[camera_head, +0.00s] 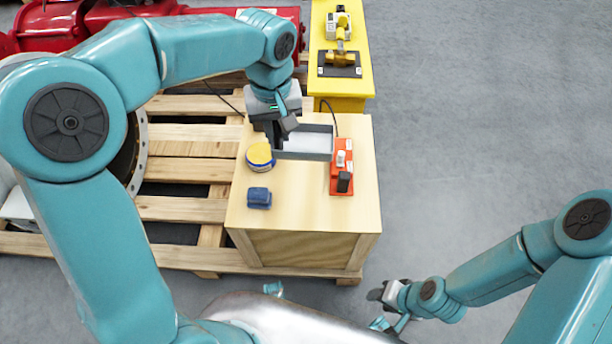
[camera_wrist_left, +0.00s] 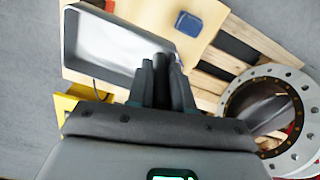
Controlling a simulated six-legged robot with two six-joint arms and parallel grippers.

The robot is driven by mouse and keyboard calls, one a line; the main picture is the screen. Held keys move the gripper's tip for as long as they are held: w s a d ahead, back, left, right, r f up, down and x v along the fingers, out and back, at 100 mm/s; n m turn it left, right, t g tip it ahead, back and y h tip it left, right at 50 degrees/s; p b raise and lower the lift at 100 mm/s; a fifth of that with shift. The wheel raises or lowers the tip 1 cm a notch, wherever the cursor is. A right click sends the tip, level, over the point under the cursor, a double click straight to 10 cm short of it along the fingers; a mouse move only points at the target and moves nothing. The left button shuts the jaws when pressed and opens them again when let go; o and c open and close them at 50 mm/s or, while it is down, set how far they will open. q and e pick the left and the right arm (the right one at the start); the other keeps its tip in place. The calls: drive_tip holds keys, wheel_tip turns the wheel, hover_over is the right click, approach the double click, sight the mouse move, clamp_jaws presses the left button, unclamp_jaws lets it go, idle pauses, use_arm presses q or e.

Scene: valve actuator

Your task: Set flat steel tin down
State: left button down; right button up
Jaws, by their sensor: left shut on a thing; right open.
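The flat steel tin (camera_head: 304,145) is a shallow grey open tray over the back part of the wooden crate top. It also shows in the left wrist view (camera_wrist_left: 85,60), at the upper left. My left gripper (camera_head: 278,138) is shut on the tin's left wall, and its fingers (camera_wrist_left: 163,72) overlap the tin's edge in the wrist view. I cannot tell whether the tin touches the crate top. My right gripper (camera_head: 384,308) is open and empty, low in front of the crate, away from the tin.
On the wooden crate (camera_head: 300,215) stand a yellow-and-blue round tin (camera_head: 260,157), a blue block (camera_head: 259,198) and a red device (camera_head: 341,168) close by the steel tin. The crate's front middle is bare. A yellow stand (camera_head: 343,90) is behind; a pallet (camera_head: 170,208) lies left.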

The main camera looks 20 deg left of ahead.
use_arm(q)
drive_tip(key=shift+s+d+r+b, duration=0.1)
drive_tip(key=shift+s+r+b, duration=0.1)
drive_tip(key=shift+b, duration=0.1)
drive_tip(key=shift+s+f, duration=0.1)
drive_tip(key=shift+f, duration=0.1)
drive_tip(key=b, duration=0.4)
hover_over(285, 196)
wheel_tip(285, 196, down, 12)
wheel_tip(285, 196, down, 7)
drive_tip(key=shift+r+b, duration=0.1)
drive_tip(key=shift+b, duration=0.75)
use_arm(e)
wheel_tip(285, 196, down, 8)
drive_tip(key=shift+s+a+r, duration=0.15)
drive_tip(key=shift+r, duration=0.1)
use_arm(q)
drive_tip(key=c, duration=1)
unclamp_jaws()
use_arm(e)
drive_tip(key=shift+f, duration=0.15)
